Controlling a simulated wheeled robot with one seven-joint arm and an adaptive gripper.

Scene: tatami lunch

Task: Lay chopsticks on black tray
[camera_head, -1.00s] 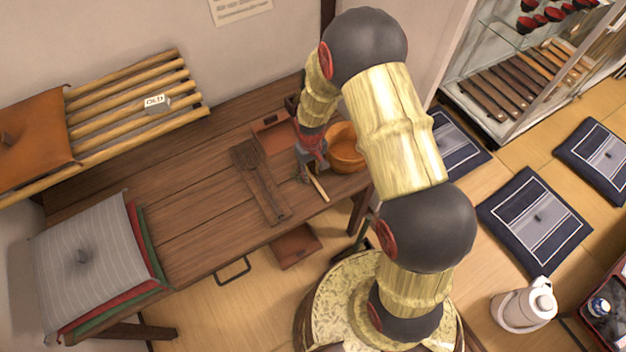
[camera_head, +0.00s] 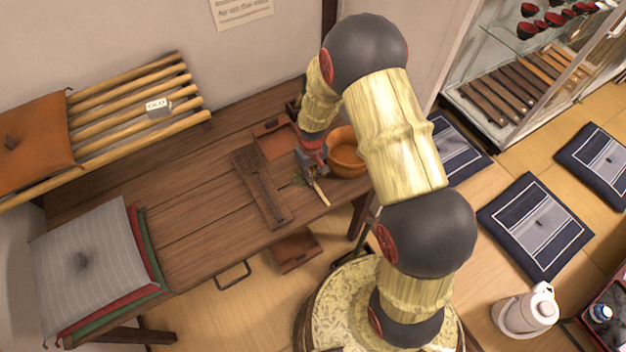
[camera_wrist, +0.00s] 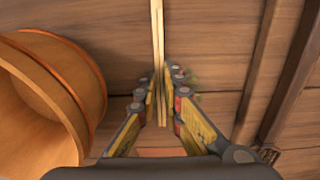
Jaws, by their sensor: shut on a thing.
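A pair of pale wooden chopsticks (camera_wrist: 157,35) runs lengthwise between the fingers of my gripper (camera_wrist: 160,84) in the wrist view. The fingers are closed in on the sticks from both sides. In the head view my gripper (camera_head: 310,178) is low over the right part of the brown table, left of the round wooden bowl, and the chopsticks (camera_head: 321,194) stick out toward the table's front edge. I cannot tell whether they touch the tabletop. I cannot pick out a black tray with certainty in either view.
The wooden bowl (camera_head: 346,160) stands close to my gripper and also shows in the wrist view (camera_wrist: 80,75). A dark slatted wooden piece (camera_head: 259,185) and a reddish-brown tray (camera_head: 268,146) lie to the left. Cushions (camera_head: 85,258) cover the table's left end; its middle is clear.

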